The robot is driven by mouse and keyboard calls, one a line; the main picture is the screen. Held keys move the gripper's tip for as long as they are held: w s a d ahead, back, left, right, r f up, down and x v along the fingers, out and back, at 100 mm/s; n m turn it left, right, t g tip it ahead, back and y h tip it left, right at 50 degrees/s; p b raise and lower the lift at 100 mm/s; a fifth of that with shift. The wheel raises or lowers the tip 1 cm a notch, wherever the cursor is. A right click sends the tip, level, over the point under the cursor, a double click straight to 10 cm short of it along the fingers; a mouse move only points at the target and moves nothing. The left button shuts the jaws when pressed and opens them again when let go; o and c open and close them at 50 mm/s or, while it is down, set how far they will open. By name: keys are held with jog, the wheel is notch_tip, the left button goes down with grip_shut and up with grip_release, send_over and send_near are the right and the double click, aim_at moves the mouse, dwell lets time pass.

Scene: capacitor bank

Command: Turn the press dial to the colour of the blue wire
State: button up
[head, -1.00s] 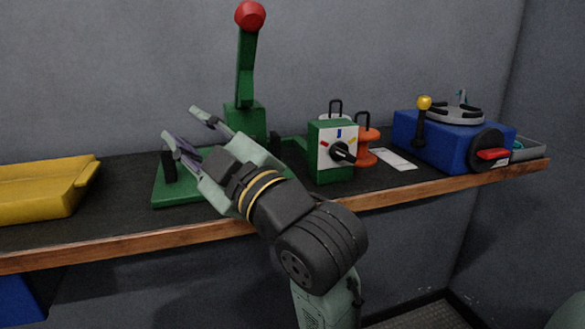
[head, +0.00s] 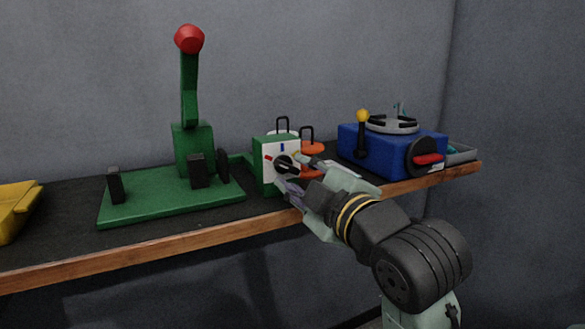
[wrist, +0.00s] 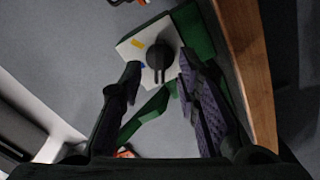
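The press dial is a black knob (head: 285,164) on the white front face of a green box (head: 262,176). In the head view a blue mark (head: 282,147) is above the knob and a red mark (head: 268,158) is to its left. The wrist view shows the knob (wrist: 160,57), a yellow mark (wrist: 138,43) and the blue mark. Which mark the knob points at is unclear. My gripper (head: 289,172) is open in front of the dial. In the wrist view its fingers (wrist: 160,78) stand apart on either side of the knob, with no clear contact. I make out no blue wire.
The green press base (head: 150,203) with a red-topped lever (head: 189,39) is left of the dial. Orange and white spools stand behind the box. A blue machine (head: 375,150) is to the right, and a yellow tray (head: 15,205) at far left. The wooden bench edge (head: 200,225) runs below.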

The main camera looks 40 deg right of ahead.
aim_at(290, 169)
jog(key=shift+x, duration=1.55)
grip_shut()
